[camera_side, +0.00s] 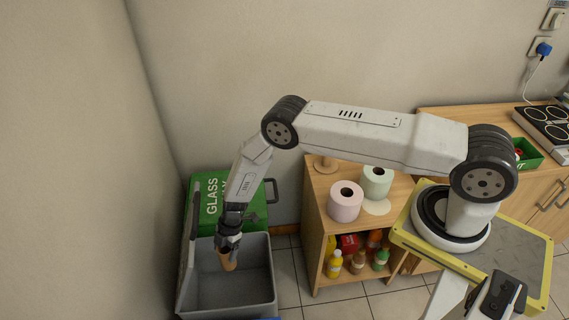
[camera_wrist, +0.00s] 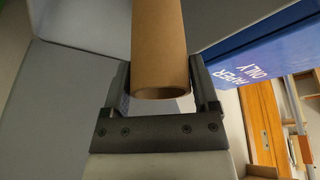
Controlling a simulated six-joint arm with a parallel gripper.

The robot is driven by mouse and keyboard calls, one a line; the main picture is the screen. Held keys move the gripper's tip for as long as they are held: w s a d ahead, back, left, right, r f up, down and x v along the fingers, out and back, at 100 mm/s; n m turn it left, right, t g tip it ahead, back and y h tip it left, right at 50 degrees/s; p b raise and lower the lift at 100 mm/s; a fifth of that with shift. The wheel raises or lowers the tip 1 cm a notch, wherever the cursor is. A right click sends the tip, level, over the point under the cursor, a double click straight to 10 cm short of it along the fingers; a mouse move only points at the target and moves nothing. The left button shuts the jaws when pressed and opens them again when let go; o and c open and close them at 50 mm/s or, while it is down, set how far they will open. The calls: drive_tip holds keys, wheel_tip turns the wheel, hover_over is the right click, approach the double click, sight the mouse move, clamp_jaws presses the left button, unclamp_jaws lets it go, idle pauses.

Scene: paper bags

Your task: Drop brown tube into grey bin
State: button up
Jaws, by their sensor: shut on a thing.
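The brown tube (camera_side: 228,261) is a cardboard roll. My gripper (camera_side: 229,247) is shut on it, with the tube hanging down and slightly tilted over the open grey bin (camera_side: 262,286) in the side view. The tube's lower end appears within the bin's opening. In the wrist view, the tube (camera_wrist: 160,50) sits between the two fingers of my gripper (camera_wrist: 162,88), its hollow end facing the camera. The bin's grey walls (camera_wrist: 75,85) show around it.
A green bin (camera_side: 210,185) marked GLASS stands behind the grey bin. A blue surface marked PAPER ONLY (camera_wrist: 262,57) shows in the wrist view. A wooden shelf unit (camera_side: 315,215) to the right holds a pink roll (camera_side: 345,204), a green roll (camera_side: 377,184) and several bottles.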

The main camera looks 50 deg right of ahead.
drive_tip(key=o, duration=1.1)
drive_tip(key=shift+c, duration=0.2)
drive_tip(key=shift+r, duration=0.1)
drive_tip(key=v, duration=0.7)
drive_tip(key=shift+d+r, duration=0.2)
drive_tip(key=shift+r, duration=0.05)
